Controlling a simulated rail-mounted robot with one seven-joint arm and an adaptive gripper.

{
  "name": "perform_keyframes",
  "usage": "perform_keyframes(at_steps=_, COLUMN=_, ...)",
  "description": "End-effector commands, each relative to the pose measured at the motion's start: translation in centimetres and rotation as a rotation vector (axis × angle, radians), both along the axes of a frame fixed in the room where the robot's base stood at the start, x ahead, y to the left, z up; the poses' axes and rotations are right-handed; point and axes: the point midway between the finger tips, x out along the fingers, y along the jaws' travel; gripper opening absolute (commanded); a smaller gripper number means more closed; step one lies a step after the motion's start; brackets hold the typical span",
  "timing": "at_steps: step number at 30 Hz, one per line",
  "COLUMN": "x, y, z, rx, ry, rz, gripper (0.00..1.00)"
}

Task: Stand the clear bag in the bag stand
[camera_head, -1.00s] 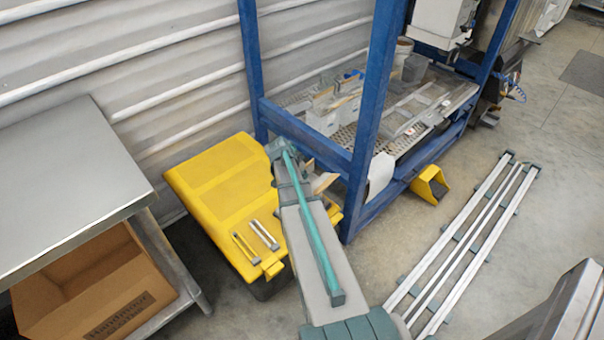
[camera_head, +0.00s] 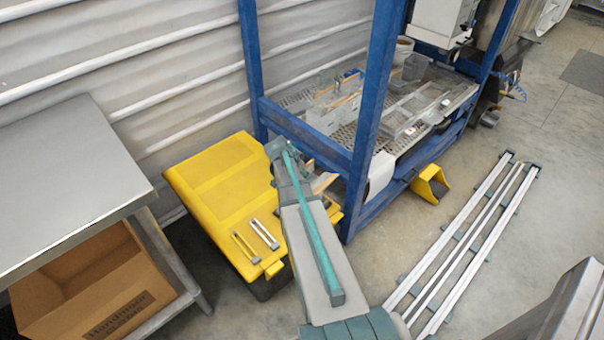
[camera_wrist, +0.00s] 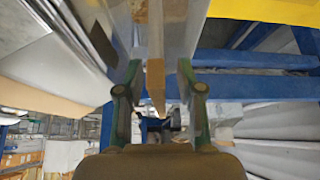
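In the wrist view, the two green-and-grey fingers of my gripper (camera_wrist: 160,95) stand apart. A narrow tan strip (camera_wrist: 155,72) shows between them, with gaps on both sides. Pale grey surfaces flank the strip, and I cannot tell whether they belong to a bag. In the head view, my arm reaches to the blue frame's near post, and its gripper is hidden. Pale, box-like items (camera_head: 336,112) stand on the perforated deck (camera_head: 385,145) inside the frame. I cannot make out the clear bag or the bag stand for certain.
The blue frame (camera_head: 369,120) has upright posts and a low rail close to my arm. A yellow bin (camera_head: 215,175) stands left of it. A metal table (camera_head: 65,180) with a cardboard box (camera_head: 140,270) below is further left. Rails (camera_head: 470,240) lie on the floor at right.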

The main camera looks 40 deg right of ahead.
Motion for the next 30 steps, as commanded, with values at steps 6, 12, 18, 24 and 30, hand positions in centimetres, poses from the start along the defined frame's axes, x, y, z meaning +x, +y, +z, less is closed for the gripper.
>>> perform_keyframes(at_steps=6, x=-0.3, y=1.3, z=2.3, rx=-0.002, ry=-0.003, rz=0.002, gripper=0.37)
perform_keyframes(at_steps=12, x=-0.6, y=3.2, z=5.7, rx=-0.002, ry=-0.003, rz=0.002, gripper=0.37)
perform_keyframes(at_steps=18, x=-0.8, y=4.9, z=8.6, rx=-0.002, ry=-0.002, rz=0.001, gripper=0.37)
perform_keyframes(at_steps=24, x=-0.8, y=5.7, z=10.1, rx=-0.001, ry=-0.001, rz=0.001, gripper=0.37)
perform_keyframes(at_steps=30, x=-0.8, y=5.8, z=10.3, rx=-0.004, ry=0.019, rz=0.036, gripper=0.37)
